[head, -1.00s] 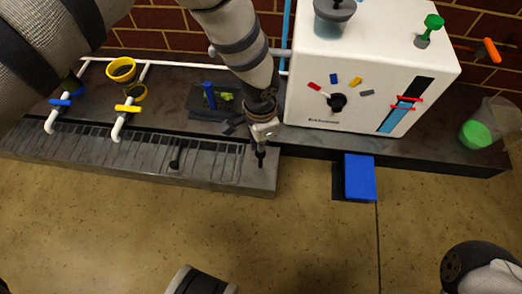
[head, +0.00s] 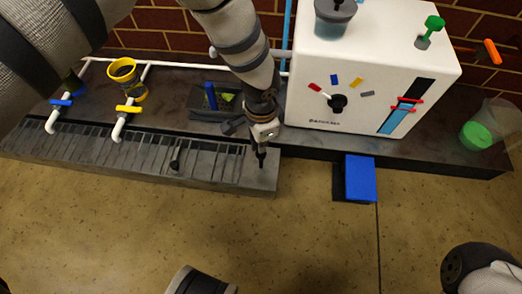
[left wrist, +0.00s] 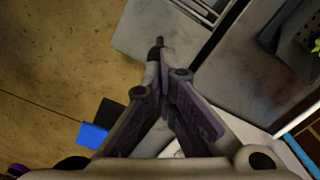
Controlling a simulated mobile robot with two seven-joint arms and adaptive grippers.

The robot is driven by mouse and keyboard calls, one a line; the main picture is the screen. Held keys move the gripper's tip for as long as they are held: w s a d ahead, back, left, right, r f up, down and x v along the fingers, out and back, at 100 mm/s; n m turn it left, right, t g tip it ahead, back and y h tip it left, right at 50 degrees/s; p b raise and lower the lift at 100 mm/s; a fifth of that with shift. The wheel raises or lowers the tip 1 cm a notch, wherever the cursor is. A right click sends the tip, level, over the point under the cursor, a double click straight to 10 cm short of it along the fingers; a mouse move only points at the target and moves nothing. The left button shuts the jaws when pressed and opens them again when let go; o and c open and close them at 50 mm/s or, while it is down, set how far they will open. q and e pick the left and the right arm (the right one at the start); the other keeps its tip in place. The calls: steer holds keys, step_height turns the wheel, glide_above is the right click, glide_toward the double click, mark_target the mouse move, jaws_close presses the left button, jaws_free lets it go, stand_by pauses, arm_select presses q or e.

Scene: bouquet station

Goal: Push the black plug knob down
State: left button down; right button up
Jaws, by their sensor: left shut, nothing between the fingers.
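A small black knob (head: 175,166) stands up from the slatted grey drain trough (head: 225,183), left of my left gripper. I take it for the plug knob. My left gripper (head: 262,160) points down over the right end of the trough, with its fingers shut and empty. A clear gap separates it from the knob. In the left wrist view the closed fingertips (left wrist: 158,48) show over the plain grey end of the trough, with the slats at the top. The knob cannot be made out in that view. My right gripper is not in view.
A white box (head: 380,65) with a black dial (head: 337,103) stands close right of my left arm. A grey bin (head: 213,102) sits behind the gripper. White taps with blue (head: 61,102) and yellow (head: 127,109) handles overhang the trough's left part. A blue pedal (head: 360,178) juts out right.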

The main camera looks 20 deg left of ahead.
arm_select(q)
steer(key=shift+f, duration=0.15)
steer(key=shift+f+b, duration=1.65)
steer(key=shift+f, duration=0.75)
steer(key=shift+r, duration=0.2)
step_height(320, 180, up, 9)
steer(key=p, duration=0.7)
steer(key=shift+r, duration=0.1)
steer(key=shift+f, duration=0.3)
